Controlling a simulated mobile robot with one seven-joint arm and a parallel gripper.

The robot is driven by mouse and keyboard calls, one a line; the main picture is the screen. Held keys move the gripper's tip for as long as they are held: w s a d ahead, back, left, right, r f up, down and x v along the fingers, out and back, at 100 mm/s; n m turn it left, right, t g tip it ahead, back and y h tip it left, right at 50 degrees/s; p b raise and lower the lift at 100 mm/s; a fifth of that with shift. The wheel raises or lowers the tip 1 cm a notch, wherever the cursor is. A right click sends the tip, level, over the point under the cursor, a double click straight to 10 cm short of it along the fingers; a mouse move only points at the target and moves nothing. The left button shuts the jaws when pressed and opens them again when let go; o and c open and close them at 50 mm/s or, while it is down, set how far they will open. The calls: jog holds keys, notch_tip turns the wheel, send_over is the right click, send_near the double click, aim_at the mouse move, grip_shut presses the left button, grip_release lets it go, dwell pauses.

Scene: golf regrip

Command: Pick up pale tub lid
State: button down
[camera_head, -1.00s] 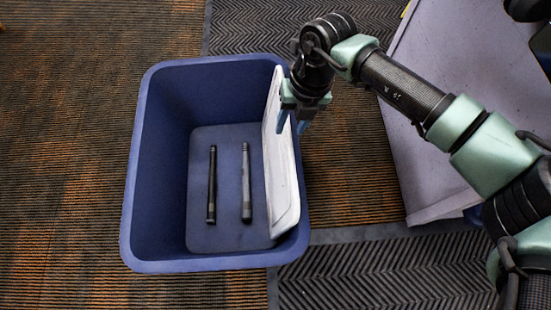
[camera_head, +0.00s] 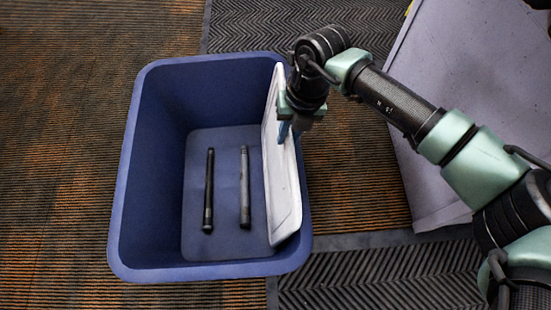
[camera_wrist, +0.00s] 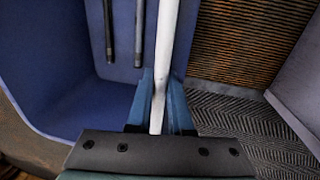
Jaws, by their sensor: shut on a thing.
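The pale tub lid (camera_head: 283,190) is a white flat panel standing on edge along the right inner side of the blue tub (camera_head: 158,266). My gripper (camera_head: 290,130) is at the lid's upper edge, near the tub's right rim. In the wrist view the lid (camera_wrist: 168,50) shows edge-on as a pale strip running between the two blue fingers of my gripper (camera_wrist: 160,105), which are shut on it. The lid's far face is hidden in the head view.
A black grip (camera_head: 209,190) and a grey grip (camera_head: 245,188) lie on the tub's floor, left of the lid. A pale lilac surface (camera_head: 470,80) is at the right, beyond a strip of carpet. Open carpet (camera_head: 60,150) lies left of the tub.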

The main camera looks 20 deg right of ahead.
jog(key=shift+r, duration=0.1)
notch_tip(320, 180, up, 28)
jog(key=p, duration=1.8)
